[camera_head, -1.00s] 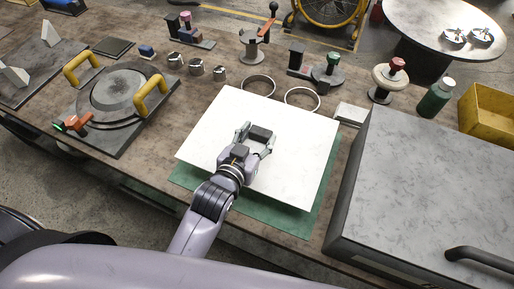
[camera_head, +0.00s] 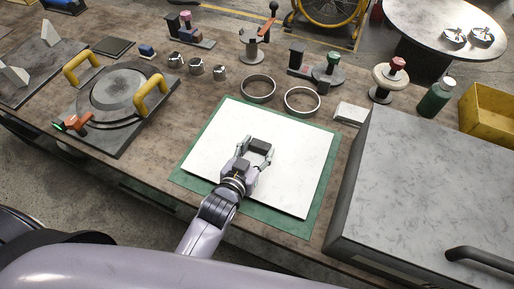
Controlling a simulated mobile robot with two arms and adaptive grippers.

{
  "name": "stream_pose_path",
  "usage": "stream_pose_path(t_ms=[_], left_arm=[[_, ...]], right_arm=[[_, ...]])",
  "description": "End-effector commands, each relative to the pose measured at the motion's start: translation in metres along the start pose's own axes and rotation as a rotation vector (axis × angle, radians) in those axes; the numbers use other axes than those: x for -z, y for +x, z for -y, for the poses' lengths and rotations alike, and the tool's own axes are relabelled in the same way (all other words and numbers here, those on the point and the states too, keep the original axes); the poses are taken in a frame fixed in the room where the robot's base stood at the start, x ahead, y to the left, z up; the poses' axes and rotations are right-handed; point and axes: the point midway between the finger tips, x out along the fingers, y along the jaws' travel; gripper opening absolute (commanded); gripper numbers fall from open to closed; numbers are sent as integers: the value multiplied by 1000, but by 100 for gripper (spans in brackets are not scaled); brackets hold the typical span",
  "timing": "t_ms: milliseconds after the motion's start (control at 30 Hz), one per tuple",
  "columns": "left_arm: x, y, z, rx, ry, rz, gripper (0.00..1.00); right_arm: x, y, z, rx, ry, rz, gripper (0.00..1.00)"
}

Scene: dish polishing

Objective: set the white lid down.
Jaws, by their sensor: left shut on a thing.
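The white lid (camera_head: 294,160) is a flat white square panel in the middle of the head view. It lies on or just above the green mat (camera_head: 298,224), whose border shows around it; whether they touch I cannot tell. My left gripper (camera_head: 258,148) is over the middle of the lid, shut on the dark block-shaped handle (camera_head: 261,143) on top of it. The fingers and the wrist hide part of the lid. My right gripper is not in view.
A large grey metal box (camera_head: 430,180) stands close on the right. Two metal rings (camera_head: 302,100) lie behind the lid. On the left is a round plate fixture (camera_head: 120,92) with yellow handles. A green bottle (camera_head: 436,98) and a yellow bin (camera_head: 490,112) stand at the far right.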

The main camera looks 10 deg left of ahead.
Motion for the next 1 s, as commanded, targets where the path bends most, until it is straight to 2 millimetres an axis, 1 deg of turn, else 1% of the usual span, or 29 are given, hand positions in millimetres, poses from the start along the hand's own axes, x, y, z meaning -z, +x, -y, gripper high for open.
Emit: stream_pose_path(t_ms=[267,300,500,600,867,967,1000], left_arm=[[-5,2,0,0,-1,-3,5],[-8,2,0,0,-1,3,50],[-10,2,0,-1,-2,8,64],[-11,2,0,-1,-2,10,70],[-12,1,-1,-1,-4,13,70],[-8,0,-1,-2,-4,13,70],[-4,-1,-1,-2,-4,13,70]], right_arm=[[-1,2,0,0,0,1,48],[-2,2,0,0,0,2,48],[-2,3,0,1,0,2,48],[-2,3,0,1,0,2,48],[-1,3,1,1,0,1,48],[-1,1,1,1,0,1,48],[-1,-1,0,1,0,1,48]])
